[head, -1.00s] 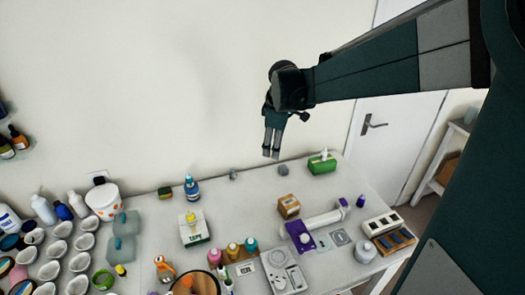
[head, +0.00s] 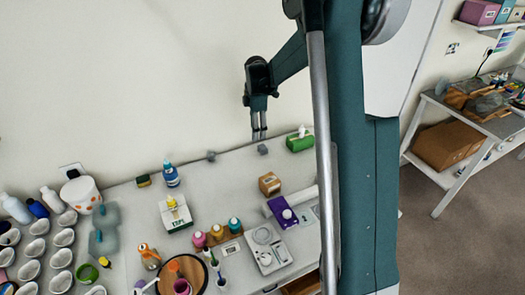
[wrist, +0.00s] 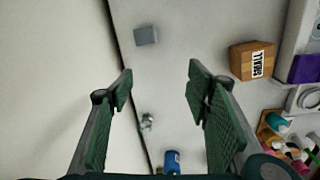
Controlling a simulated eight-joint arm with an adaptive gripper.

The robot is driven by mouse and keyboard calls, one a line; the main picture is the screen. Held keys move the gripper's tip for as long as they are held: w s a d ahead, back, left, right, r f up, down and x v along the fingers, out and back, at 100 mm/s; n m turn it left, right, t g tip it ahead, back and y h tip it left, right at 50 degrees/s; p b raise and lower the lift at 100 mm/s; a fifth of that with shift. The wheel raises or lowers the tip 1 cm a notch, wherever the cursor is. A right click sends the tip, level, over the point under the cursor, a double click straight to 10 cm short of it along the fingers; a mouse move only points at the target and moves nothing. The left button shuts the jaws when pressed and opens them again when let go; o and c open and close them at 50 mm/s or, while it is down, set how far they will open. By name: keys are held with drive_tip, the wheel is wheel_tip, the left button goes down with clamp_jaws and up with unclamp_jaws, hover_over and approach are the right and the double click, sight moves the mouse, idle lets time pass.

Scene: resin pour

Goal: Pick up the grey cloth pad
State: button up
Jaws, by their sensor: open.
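A small grey block-like piece, which looks like the grey cloth pad (head: 262,149), lies near the back edge of the white table, left of a green box. In the wrist view the pad (wrist: 146,35) lies on the bare tabletop, beyond my fingertips. My gripper (head: 259,135) points down above the back of the table, just above the pad in the head view. In the wrist view my gripper (wrist: 160,88) has its green fingers wide apart with nothing between them. The pad is in full view and apart from the fingers.
A small shiny grey object (head: 211,155) and a blue bottle (head: 171,175) stand left of the pad. The green box (head: 299,140) is to its right, a cardboard box (head: 269,184) in front. The wall rises close behind. Bare tabletop surrounds the pad.

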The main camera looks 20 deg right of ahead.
sight(260, 148)
drive_tip(key=w+d+f, duration=0.1)
drive_tip(key=f, duration=0.1)
drive_tip(key=w+d+f+n, duration=0.1)
drive_tip(key=f, duration=0.2)
drive_tip(key=w+d+f+n, duration=0.1)
drive_tip(key=w+f, duration=0.1)
drive_tip(key=f, duration=0.1)
drive_tip(key=shift+d+f+g, duration=0.2)
drive_tip(key=shift+d+g, duration=0.1)
drive_tip(key=shift+g, duration=0.1)
drive_tip(key=shift+f, duration=0.1)
drive_tip(key=shift+f, duration=1.2)
drive_tip(key=shift+w+f, duration=0.1)
drive_tip(key=shift+f, duration=2.5)
drive_tip(key=c, duration=0.9)
